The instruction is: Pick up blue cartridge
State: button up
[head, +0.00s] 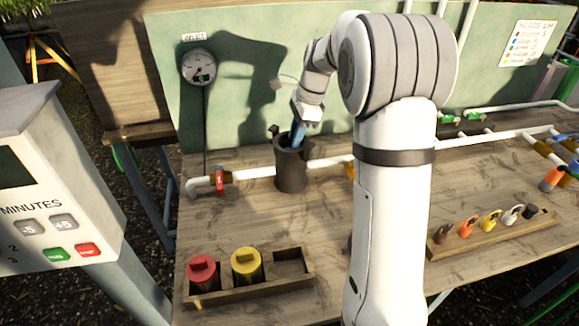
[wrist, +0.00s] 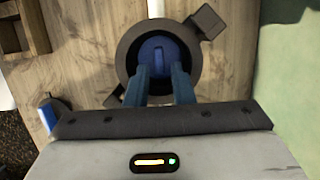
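The blue cartridge (wrist: 158,50) sits inside a dark round housing (head: 291,172) on the wooden table, with its round top and raised handle ridge showing in the wrist view. The housing rim (wrist: 127,47) surrounds it there. In the head view the cartridge is hidden by the housing. My gripper (head: 297,143) points down into the housing's mouth. In the wrist view its two blue fingers (wrist: 159,72) are apart, with the handle ridge between them and a gap on each side. How deep the fingertips reach is hard to tell.
A wooden tray (head: 250,290) holds a red cartridge (head: 202,273), a yellow cartridge (head: 247,265) and an empty slot. A white pipe (head: 253,172) with a red valve (head: 219,181) joins the housing. A gauge (head: 199,67) hangs on the green back panel. A rack (head: 490,236) of coloured pieces stands right.

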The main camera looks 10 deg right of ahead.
jog(key=shift+x, duration=1.6)
jog(key=shift+c, duration=0.2)
jog(key=shift+r, duration=0.1)
grip_shut()
